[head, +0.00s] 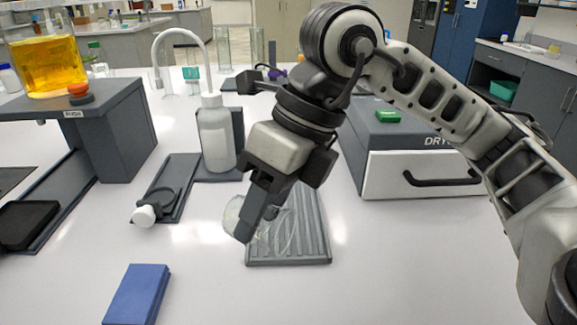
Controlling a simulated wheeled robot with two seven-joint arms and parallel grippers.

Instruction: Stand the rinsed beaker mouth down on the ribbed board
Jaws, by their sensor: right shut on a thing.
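The beaker (275,236) is clear glass and hard to make out. It lies tilted over the left front part of the ribbed board (316,232), partly hidden by my gripper. I cannot tell if it touches the board or which way its mouth points. My right gripper (246,230) reaches down from above and is shut on the beaker. The board is dark grey with long ribs and lies flat on the white bench. My left gripper is not in view.
A white wash bottle (216,138) stands behind and left of the board. A grey drawer unit (410,160) stands to the right. A blue block (137,293) lies front left. A raised stand (110,125) holds an amber-filled vessel (48,65). The front right bench is clear.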

